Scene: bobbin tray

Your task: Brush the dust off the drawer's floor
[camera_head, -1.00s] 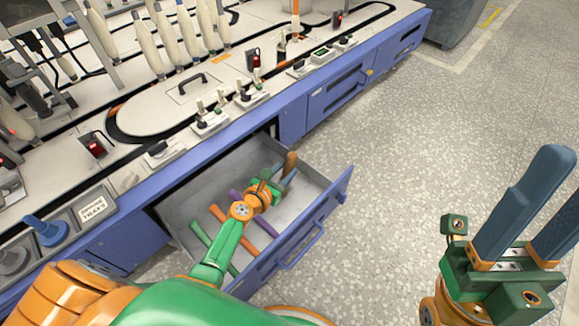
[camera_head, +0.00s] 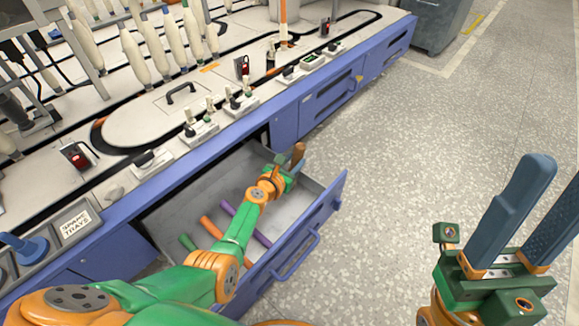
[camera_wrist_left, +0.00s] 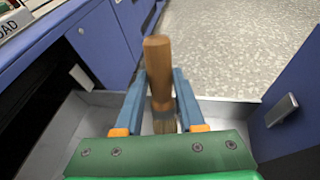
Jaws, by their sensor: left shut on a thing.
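The blue-fronted drawer (camera_head: 325,210) is pulled open, with a pale grey floor (camera_head: 290,210). My left gripper (camera_head: 284,172) is inside it near the right end, shut on a brush with a brown wooden handle (camera_head: 298,154). In the left wrist view the handle (camera_wrist_left: 158,70) stands up between the gripper's blue fingers (camera_wrist_left: 163,88); the bristles below are mostly hidden by the gripper body. I cannot make out dust on the floor at this size. My right gripper (camera_head: 553,190) is open and empty over the room floor, outside the drawer.
Green (camera_head: 186,242), orange (camera_head: 211,227) and purple (camera_head: 245,226) rods lie in the drawer's left part, partly behind my arm. The blue cabinet (camera_head: 345,90) with white bobbins (camera_head: 155,45) on top stands behind. The speckled floor to the right is clear.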

